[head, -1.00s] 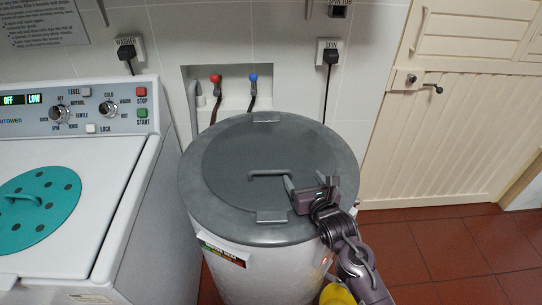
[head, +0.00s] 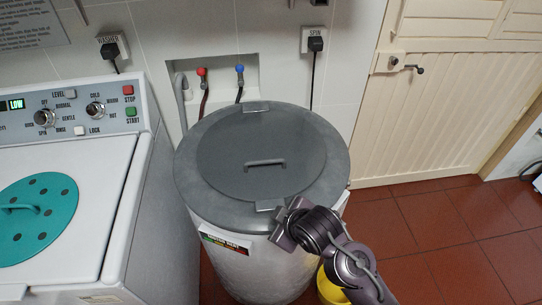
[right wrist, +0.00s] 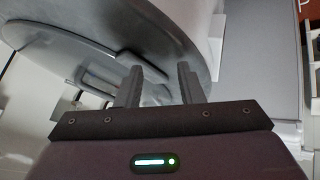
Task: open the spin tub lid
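The spin tub (head: 262,262) is a round white drum with a grey round lid (head: 225,160) lying shut on top. The lid has a bar handle (head: 265,163) at its middle and a flat tab (head: 268,205) at its front rim. My right gripper (head: 282,210) is at the front rim beside that tab, away from the handle. In the right wrist view its two fingers (right wrist: 158,85) are apart, with the grey lid (right wrist: 165,30) just beyond them. I cannot tell whether they touch the rim or tab. My left gripper is not in view.
A white washer (head: 150,215) with a knob panel and a teal round lid (head: 35,225) stands close on the left. A yellow object (head: 330,290) is partly hidden below my right arm. The tiled floor (head: 440,235) on the right is clear.

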